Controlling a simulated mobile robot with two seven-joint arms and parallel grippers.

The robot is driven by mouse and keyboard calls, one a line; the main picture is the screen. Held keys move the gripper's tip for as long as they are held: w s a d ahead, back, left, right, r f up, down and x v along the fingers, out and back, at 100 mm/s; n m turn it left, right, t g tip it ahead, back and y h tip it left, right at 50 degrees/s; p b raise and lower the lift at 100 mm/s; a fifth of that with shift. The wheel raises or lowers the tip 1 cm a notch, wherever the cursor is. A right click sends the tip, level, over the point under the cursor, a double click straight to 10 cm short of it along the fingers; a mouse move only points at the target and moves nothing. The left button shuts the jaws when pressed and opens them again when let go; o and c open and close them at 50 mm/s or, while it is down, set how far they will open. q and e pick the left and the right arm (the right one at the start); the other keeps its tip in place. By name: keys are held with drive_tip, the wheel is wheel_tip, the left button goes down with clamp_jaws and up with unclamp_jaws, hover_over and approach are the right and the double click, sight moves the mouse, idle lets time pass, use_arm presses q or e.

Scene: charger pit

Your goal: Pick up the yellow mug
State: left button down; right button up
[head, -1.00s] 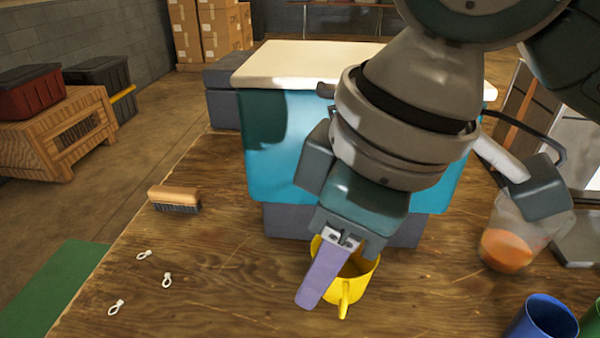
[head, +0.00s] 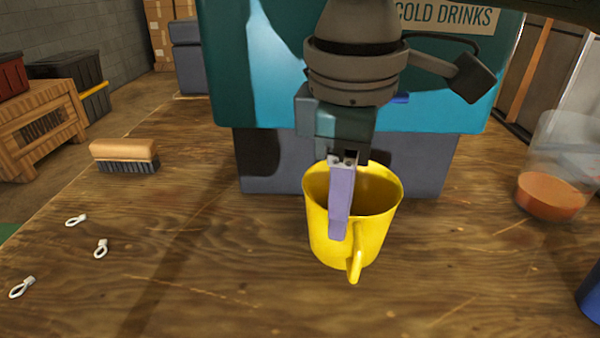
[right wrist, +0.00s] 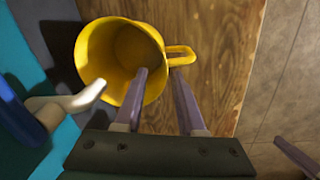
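The yellow mug (head: 375,228) stands upright on the wooden table in front of the blue cooler, its handle toward me. It also shows in the right wrist view (right wrist: 95,50), its mouth facing the camera. My right gripper (head: 338,235) is open over the mug's near rim. In the right wrist view my right gripper (right wrist: 160,74) has one purple finger over the mug's mouth and the other outside, beside the handle, with a gap between them. A purple finger-like strip, apparently of my left gripper (right wrist: 296,157), shows at the lower right there.
The blue cooler (head: 230,90) stands close behind the mug. A brush (head: 125,155) and several white loops (head: 76,220) lie at left. A clear jug with orange liquid (head: 550,198) and a blue cup (head: 592,295) are at right. The table (head: 240,290) is clear before the mug.

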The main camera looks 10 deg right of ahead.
sight(341, 246)
drive_tip(key=f, duration=0.2)
drive_tip(key=f+b, duration=0.1)
drive_tip(key=f, duration=0.2)
drive_tip(key=shift+s+d, duration=0.1)
drive_tip(key=shift+d, duration=0.1)
drive_tip(key=shift+r, duration=0.1)
clamp_jaws()
idle(1.1)
